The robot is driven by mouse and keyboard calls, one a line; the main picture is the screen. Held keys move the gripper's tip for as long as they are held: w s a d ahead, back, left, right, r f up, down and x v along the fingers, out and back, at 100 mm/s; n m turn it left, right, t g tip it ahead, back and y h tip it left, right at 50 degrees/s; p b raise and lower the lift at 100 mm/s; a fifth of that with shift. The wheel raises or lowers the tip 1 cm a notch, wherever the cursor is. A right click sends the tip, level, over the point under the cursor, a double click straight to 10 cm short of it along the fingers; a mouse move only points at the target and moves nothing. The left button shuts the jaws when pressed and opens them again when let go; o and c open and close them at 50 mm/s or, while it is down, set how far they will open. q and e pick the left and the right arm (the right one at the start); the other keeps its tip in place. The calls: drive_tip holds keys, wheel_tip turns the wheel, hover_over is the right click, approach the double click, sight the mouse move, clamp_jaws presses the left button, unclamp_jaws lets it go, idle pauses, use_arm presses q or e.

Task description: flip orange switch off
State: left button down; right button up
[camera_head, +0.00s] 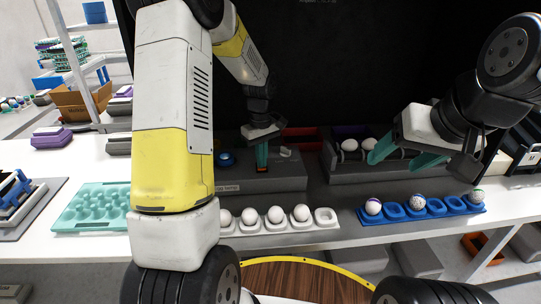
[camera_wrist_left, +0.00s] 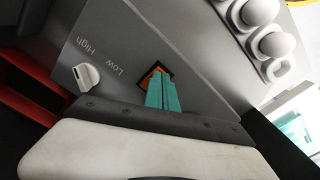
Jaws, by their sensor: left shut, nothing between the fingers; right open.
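The orange switch (camera_wrist_left: 147,76) shows in the left wrist view as an orange patch in a dark square frame, set in a grey panel (camera_wrist_left: 115,58). My left gripper (camera_wrist_left: 161,84) is shut and empty, its teal fingertips over the switch and hiding part of it. I cannot tell whether they touch it or which way the switch is tipped. In the head view, my left gripper (camera_head: 262,160) points down at the grey machine (camera_head: 285,182), and the switch is hidden there. My right gripper (camera_head: 398,158) is open and empty, at the right above the blue tray.
A white knob (camera_wrist_left: 87,77) sits near the Low and High labels. A white tray (camera_head: 327,219) with several eggs stands before the machine. A blue tray (camera_head: 437,206) with eggs is at right, a teal tray (camera_head: 75,222) at left. A red bin (camera_head: 302,133) is behind.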

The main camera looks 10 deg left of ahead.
use_arm(q)
drive_tip(key=shift+f, duration=0.3)
drive_tip(key=shift+r, duration=3.5)
